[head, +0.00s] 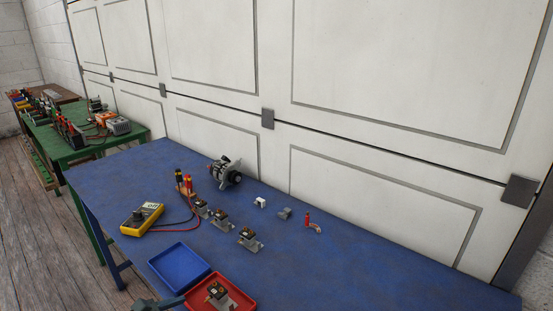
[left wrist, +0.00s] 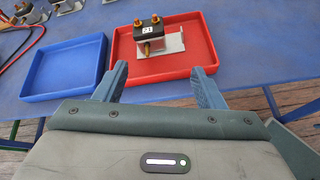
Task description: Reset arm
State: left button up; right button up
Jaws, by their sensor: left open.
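My left gripper (left wrist: 159,69) is open and empty in the left wrist view, its two blue fingers pointing at the near edge of the red tray. A small part of it shows at the bottom edge of the head view (head: 160,303). The red tray (left wrist: 124,50) holds a dark block with brass terminals on a metal bracket (left wrist: 150,35), marked with a label. The tray also shows in the head view (head: 247,302). The empty blue tray (head: 180,266) lies beside it to the left. My right gripper is not in view.
On the blue table (head: 350,270) stand an alternator (head: 228,171), a yellow multimeter (head: 141,219) with leads, several bracketed blocks (head: 249,239), a white cube (head: 260,202), a grey part (head: 285,213) and a red-topped part (head: 310,222). The table's right side is clear.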

pick_arm(q)
jog(key=s+a+f+m+g+y, duration=0.2)
jog(key=s+f+m+g+y, duration=0.3)
jog(key=s+m, duration=0.7)
jog(key=s+a+f+m+g+y, duration=0.1)
jog(key=s+a+f+m+y, duration=0.4)
jog(key=s+m, duration=0.7)
notch_tip(320, 180, down, 31)
jog(key=w+m+g+h, duration=0.1)
jog(key=w+m+g, duration=0.1)
jog(key=s+a+f, duration=0.1)
jog(key=s+f, duration=1.7)
jog(key=f, duration=0.1)
jog(key=shift+a+g+h, duration=0.3)
jog(key=shift+a+g, duration=0.1)
jog(key=shift+w+r, duration=0.1)
